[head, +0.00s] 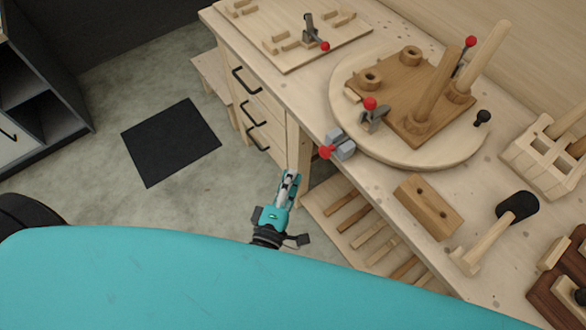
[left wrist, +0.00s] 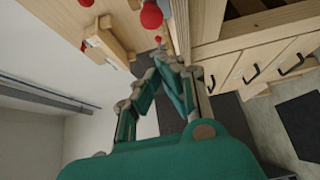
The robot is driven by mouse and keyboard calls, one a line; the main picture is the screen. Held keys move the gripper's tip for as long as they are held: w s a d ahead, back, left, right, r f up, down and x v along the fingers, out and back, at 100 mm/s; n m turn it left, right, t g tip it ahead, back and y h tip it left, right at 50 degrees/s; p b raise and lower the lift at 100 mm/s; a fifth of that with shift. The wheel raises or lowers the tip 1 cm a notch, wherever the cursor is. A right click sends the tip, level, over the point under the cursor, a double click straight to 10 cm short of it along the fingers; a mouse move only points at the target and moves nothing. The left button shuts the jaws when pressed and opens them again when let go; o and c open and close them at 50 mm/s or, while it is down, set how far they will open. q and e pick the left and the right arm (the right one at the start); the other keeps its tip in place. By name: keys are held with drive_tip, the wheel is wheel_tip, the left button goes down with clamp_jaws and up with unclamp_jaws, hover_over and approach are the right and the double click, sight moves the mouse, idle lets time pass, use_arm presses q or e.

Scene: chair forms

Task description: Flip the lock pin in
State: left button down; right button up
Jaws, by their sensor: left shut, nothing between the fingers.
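A grey block with a red-knobbed pin (head: 340,146), which looks like the lock pin, sits at the table's front edge beside the round wooden turntable (head: 342,118). Its red knob points out to the left, over the edge. My left gripper (head: 291,172) is shut and empty, in front of the table edge, below and left of the lock pin and apart from it. In the left wrist view my left gripper (left wrist: 168,58) is below a large red knob (left wrist: 151,15); I cannot tell which knob this is. My right gripper is not in view.
On the turntable lies a brown wooden seat (head: 400,92) with upright legs, held by red-knobbed clamps (head: 372,112). A wooden block (head: 428,206) and a mallet (head: 517,206) lie on the table's near side. Drawers with black handles (head: 247,82) face the open floor.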

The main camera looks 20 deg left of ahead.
use_arm(q)
drive_tip(key=s+b, duration=0.1)
drive_tip(key=s, duration=0.5)
drive_tip(key=shift+s+a, duration=0.15)
drive_tip(key=shift+a, duration=0.05)
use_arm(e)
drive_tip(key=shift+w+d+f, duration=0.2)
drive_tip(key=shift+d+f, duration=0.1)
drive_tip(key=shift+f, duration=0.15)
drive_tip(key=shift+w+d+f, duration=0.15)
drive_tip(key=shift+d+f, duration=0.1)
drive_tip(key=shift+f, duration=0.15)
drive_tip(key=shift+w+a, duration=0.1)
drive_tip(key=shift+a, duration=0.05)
